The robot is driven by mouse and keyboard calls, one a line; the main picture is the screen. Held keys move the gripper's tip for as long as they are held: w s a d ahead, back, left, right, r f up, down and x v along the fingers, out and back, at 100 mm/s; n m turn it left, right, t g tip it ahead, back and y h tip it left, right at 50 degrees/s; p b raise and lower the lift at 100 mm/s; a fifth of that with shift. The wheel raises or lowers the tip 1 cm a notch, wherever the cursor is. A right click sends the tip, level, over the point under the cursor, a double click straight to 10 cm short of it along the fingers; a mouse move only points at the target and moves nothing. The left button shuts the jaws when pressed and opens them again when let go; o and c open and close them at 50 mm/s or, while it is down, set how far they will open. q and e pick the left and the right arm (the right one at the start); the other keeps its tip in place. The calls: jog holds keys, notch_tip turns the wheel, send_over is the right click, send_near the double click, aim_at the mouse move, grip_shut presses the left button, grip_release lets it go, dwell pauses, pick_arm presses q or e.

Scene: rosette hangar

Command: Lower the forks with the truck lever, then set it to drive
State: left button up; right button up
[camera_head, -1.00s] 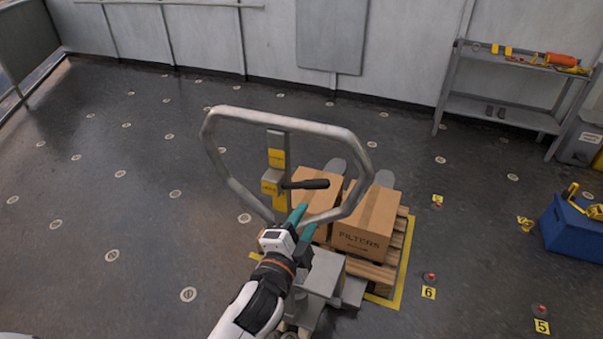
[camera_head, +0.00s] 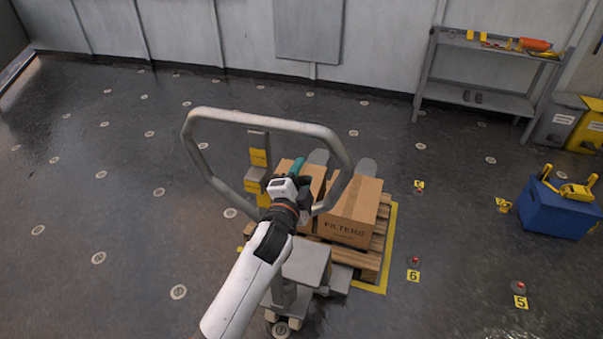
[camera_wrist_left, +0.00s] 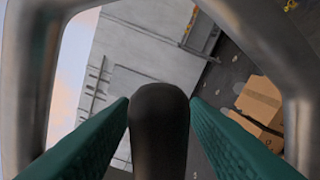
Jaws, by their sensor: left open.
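The pallet truck's grey loop handle (camera_head: 340,150) stands upright in the middle of the head view, with a yellow-labelled post (camera_head: 258,150) inside it. The black truck lever (camera_wrist_left: 158,130) shows in the left wrist view, end towards the camera. In the head view my gripper hides it. My left gripper (camera_head: 297,168) is open inside the loop. Its two teal fingers stand on either side of the lever, with no clear grip on it. The fork tips (camera_head: 366,167) show behind the boxes; the fork height is hard to tell. My right gripper is out of view.
A wooden pallet (camera_head: 370,262) carries cartons, one marked FILTERS (camera_head: 352,212), within a yellow floor outline. The loop's metal bars (camera_wrist_left: 28,90) surround my left fingers closely. A blue box (camera_head: 555,210) and numbered floor markers lie right. A shelf (camera_head: 490,60) stands at the back; the left floor is clear.

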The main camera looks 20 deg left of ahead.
pick_arm(q)
jog(key=shift+c, duration=0.3)
grip_shut()
jog(key=shift+d+f+m+b, duration=0.25)
jog(key=shift+f+m+b, duration=0.2)
jog(key=shift+f+m, duration=1.35)
jog(key=shift+m, duration=0.4)
jog(key=shift+o, duration=0.3)
grip_release()
jog(key=shift+s, duration=0.1)
jog(key=s+b, duration=0.2)
jog(key=s, duration=0.9)
jog(key=shift+s+b, duration=0.3)
jog(key=shift+s, duration=0.1)
